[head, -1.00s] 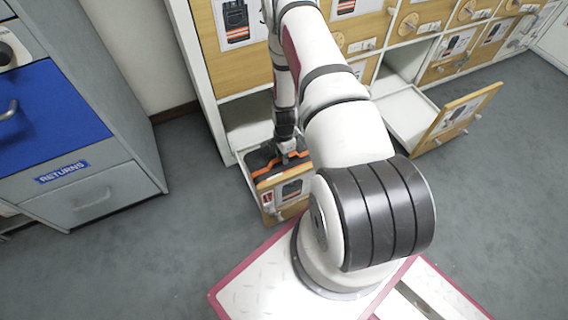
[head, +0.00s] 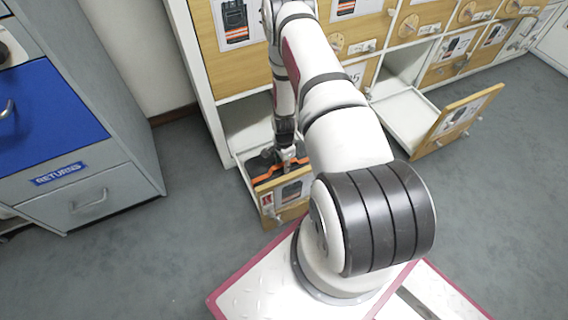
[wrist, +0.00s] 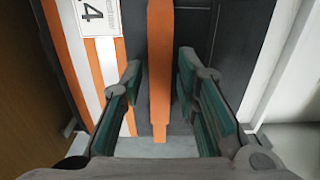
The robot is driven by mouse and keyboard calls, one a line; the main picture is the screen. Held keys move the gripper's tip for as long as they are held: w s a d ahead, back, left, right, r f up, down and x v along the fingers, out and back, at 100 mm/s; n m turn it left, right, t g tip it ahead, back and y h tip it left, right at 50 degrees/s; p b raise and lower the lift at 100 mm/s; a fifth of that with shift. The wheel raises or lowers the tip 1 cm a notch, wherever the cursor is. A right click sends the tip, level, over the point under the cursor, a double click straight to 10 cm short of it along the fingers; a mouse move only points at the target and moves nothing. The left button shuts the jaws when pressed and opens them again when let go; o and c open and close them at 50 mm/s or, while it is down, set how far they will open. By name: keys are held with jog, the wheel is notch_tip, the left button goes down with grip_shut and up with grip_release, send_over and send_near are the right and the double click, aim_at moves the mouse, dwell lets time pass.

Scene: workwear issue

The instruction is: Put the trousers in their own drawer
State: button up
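The trousers (head: 262,163), a dark folded bundle with an orange strip, sit in the pulled-out lower left drawer (head: 275,205). Its wooden front carries a picture of a dark garment with orange bands. In the wrist view, the bundle (wrist: 220,40) shows dark cloth, orange and white stripes and a label ending in 4. My gripper (head: 288,158) is down in the drawer at the bundle. In the wrist view its green-padded fingers (wrist: 163,100) stand on either side of the orange strip, with gaps on both sides. The bundle's underside is hidden.
Another drawer (head: 408,115) stands pulled out and empty to the right. Shut wooden drawers (head: 420,20) with pictures and knobs fill the cabinet. A grey unit with a blue panel and a RETURNS label (head: 60,173) stands at left. Grey floor (head: 195,220) is clear between.

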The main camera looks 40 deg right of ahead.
jog(key=w+a+r+n+p, duration=0.2)
jog(key=r+p, duration=0.1)
jog(key=r, duration=1.2)
jog(key=w+a+r+n+p, duration=0.2)
jog(key=w+r, duration=0.1)
jog(key=r, duration=1.2)
jog(key=s+a+r+n, duration=0.2)
jog(key=a+r+n, duration=0.15)
jog(key=r, duration=0.55)
jog(key=s+a+r+n, duration=0.2)
jog(key=s+a+r, duration=0.15)
jog(key=r, duration=0.55)
jog(key=s+a+r+n, duration=0.6)
jog(key=s+a+r, duration=0.2)
jog(key=s+r, duration=0.4)
jog(key=s+a+r+n, duration=0.1)
jog(key=s+r+n, duration=0.1)
jog(key=s, duration=0.5)
jog(key=s+a+r+n, duration=0.1)
jog(key=s+r+n, duration=0.1)
jog(key=s, duration=0.6)
jog(key=shift+a+n, duration=0.25)
jog(key=shift+n, duration=0.4)
jog(key=shift+s, duration=0.1)
